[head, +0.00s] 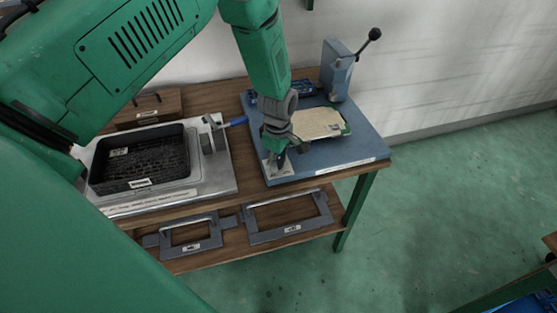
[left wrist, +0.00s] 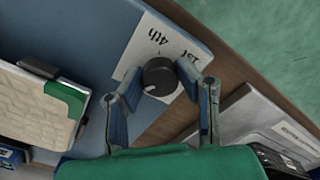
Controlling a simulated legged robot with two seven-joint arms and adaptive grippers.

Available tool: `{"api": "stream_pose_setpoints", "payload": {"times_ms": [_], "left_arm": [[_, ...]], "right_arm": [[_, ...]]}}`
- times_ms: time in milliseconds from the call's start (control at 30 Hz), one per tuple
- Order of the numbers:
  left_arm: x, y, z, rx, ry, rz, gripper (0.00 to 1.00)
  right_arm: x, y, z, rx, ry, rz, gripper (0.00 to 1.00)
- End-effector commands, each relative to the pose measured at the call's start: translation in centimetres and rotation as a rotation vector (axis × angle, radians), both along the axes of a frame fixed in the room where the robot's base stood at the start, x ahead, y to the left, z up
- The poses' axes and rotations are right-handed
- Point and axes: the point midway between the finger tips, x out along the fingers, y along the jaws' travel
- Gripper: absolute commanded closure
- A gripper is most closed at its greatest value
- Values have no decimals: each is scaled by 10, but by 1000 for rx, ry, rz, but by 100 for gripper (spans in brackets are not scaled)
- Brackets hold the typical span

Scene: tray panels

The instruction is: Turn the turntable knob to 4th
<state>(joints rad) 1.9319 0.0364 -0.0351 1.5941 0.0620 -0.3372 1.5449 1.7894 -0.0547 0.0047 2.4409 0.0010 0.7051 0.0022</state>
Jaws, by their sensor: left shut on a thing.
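The turntable knob (left wrist: 160,74) is a round black knob with a white mark on its lower-left side, in the left wrist view. It sits on a white label plate (left wrist: 131,62) on a blue panel (left wrist: 85,30); the words "4th" and "1st" show upside down beside the knob. My left gripper (left wrist: 155,95) has its fingers on either side of the knob and is shut on it. In the head view the left gripper (head: 281,158) points down at the front left corner of the blue panel (head: 345,150) and hides the knob there. My right gripper is not in view.
A cream board (head: 318,123) lies on the blue panel, with a grey lever stand (head: 339,70) behind it. A black tray (head: 140,158) on a metal plate and a blue-handled tool (head: 236,121) stand left. Two handled frames (head: 290,216) lie on the lower shelf.

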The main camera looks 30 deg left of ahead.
Motion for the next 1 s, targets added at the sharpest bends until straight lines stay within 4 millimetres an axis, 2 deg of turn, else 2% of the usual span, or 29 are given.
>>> {"api": "stream_pose_setpoints", "payload": {"times_ms": [367, 1000], "left_arm": [[2, 0, 1, 1, -6, -105, 99], [4, 1, 2, 2, -9, -679, 99]], "right_arm": [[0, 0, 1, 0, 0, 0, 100], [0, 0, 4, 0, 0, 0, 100]]}}
